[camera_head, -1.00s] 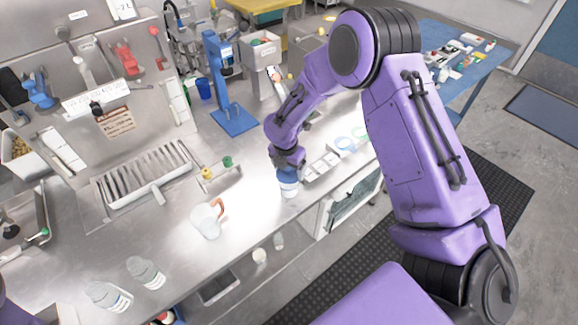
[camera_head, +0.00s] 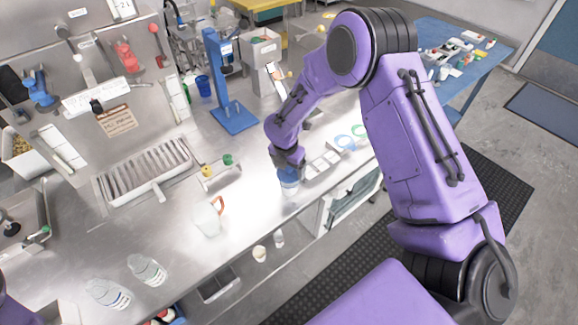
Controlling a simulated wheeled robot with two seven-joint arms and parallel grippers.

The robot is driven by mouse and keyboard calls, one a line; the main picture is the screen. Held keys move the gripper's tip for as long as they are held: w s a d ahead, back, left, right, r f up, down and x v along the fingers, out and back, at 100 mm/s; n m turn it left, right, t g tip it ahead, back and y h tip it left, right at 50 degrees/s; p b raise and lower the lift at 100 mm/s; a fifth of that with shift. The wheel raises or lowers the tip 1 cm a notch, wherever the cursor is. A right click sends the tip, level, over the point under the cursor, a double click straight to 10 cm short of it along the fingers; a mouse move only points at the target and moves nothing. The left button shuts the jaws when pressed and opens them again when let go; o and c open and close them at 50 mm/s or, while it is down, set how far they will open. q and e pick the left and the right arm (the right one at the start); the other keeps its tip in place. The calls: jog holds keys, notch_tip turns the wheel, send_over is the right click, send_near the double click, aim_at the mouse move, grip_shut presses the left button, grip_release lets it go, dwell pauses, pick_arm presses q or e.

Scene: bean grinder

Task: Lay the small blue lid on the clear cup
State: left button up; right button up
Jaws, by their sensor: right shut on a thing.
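My right gripper (camera_head: 288,166) points down at the front part of the steel counter, shut on the small blue lid (camera_head: 287,175). The clear cup (camera_head: 290,188) stands upright directly below the lid, near the counter's front edge. The lid is over the cup's top; whether it touches the rim or is just above it is too small to tell. The gripper's fingertips are mostly hidden by the wrist. My left gripper is out of view.
A clear pitcher with an orange handle (camera_head: 208,217) stands left of the cup. A white sectioned tray (camera_head: 322,163) lies close to its right. A blue stand (camera_head: 232,115) is behind. Two clear bottles (camera_head: 147,270) are at front left. Counter between pitcher and cup is bare.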

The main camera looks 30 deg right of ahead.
dwell(0.4)
jog(key=o, duration=0.9)
jog(key=shift+r+p, duration=0.5)
jog(key=shift+r, duration=2.5)
